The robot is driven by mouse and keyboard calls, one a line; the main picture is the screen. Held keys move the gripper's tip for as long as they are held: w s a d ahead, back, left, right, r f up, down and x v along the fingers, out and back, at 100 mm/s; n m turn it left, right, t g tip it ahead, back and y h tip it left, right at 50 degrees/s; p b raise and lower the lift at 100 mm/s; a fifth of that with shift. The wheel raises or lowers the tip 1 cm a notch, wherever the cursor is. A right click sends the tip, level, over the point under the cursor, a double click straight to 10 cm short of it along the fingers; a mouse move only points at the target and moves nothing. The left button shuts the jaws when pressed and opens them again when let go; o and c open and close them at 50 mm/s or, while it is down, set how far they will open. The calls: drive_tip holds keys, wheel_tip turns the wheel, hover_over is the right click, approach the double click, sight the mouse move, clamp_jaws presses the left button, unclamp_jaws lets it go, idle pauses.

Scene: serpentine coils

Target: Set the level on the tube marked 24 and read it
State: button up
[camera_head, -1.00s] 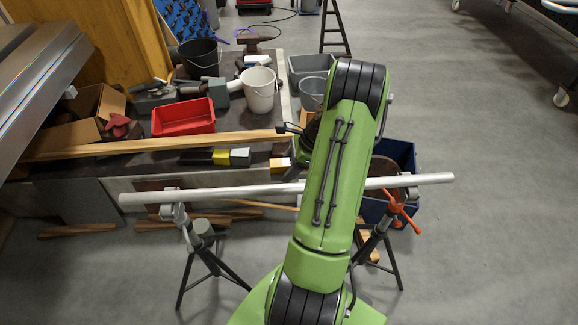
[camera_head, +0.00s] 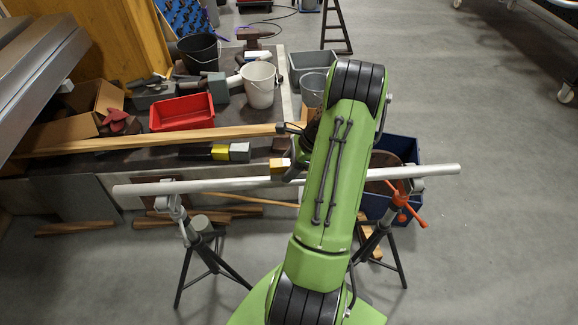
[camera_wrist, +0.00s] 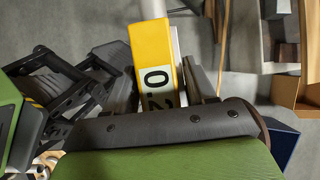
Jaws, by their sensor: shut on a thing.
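A long pale metal tube (camera_head: 230,184) lies across two black stands, tilted a little up to the right. No number on it is readable. It also shows behind the yellow block at the top of the wrist view (camera_wrist: 152,8). The level (camera_wrist: 150,50) is a yellow block with a white label, seemingly 0.2, turned sideways. Its yellow end (camera_head: 280,164) overlaps the tube in the head view, left of my arm. My gripper (camera_wrist: 123,85) is shut on the level; its fingertips are mostly hidden. I cannot tell whether the level touches the tube.
The left stand (camera_head: 205,245) and right stand (camera_head: 375,235) have splayed legs; the right has an orange handle (camera_head: 408,205). Behind is a low bench with a red bin (camera_head: 182,112), a white bucket (camera_head: 260,85) and a wooden beam (camera_head: 150,142). A blue crate (camera_head: 408,160) stands right.

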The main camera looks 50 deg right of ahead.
drive_tip(key=shift+w+a+r, duration=0.1)
drive_tip(key=shift+w, duration=0.05)
drive_tip(key=shift+f, duration=0.2)
drive_tip(key=shift+f+b, duration=0.6)
drive_tip(key=shift+f, duration=0.4)
drive_tip(key=shift+f, duration=0.15)
drive_tip(key=shift+f, duration=0.25)
idle(1.3)
drive_tip(key=o, duration=1.2)
